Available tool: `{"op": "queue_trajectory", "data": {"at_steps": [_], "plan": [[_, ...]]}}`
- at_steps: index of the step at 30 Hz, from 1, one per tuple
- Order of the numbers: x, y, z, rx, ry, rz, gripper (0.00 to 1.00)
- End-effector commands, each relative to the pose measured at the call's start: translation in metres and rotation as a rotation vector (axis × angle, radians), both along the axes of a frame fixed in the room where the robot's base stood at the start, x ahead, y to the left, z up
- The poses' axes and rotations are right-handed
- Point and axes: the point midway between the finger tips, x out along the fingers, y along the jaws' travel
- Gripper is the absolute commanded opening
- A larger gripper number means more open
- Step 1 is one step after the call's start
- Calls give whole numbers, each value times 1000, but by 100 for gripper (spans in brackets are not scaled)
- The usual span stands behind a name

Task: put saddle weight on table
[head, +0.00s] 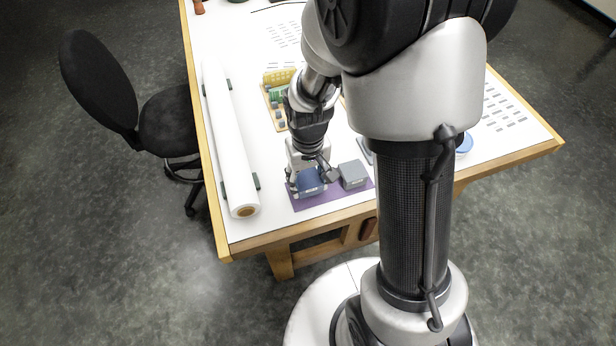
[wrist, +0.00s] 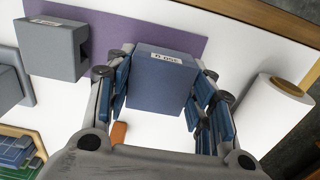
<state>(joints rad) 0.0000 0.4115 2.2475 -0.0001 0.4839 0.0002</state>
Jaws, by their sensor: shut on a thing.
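A blue-grey block with a white label, which looks like a saddle weight (head: 311,183), is between the fingers of my gripper (head: 307,174) over the purple mat (head: 330,200). In the wrist view the labelled block (wrist: 160,88) fills the space between the blue finger pads, which are shut on its two sides. I cannot tell whether its underside touches the mat. A second, grey saddle-shaped weight (head: 353,174) sits on the mat to the right of my gripper. It shows at upper left in the wrist view (wrist: 45,45).
A long white roll (head: 228,140) lies along the left side of the white table (head: 262,226). A yellow tray with green boards (head: 273,79) stands behind my gripper. A small orange item (wrist: 118,132) lies near the fingers. A black chair (head: 100,90) stands left of the table.

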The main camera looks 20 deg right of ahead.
Motion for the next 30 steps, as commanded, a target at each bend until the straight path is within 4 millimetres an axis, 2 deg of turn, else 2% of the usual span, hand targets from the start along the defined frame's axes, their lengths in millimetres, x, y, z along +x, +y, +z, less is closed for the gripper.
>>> {"op": "queue_trajectory", "data": {"at_steps": [1, 4, 30], "plan": [[0, 0, -7, 0, -1, 0, 9], [1, 0, -11, 0, -2, 0, 9], [1, 0, -20, 0, -2, 0, 9]]}}
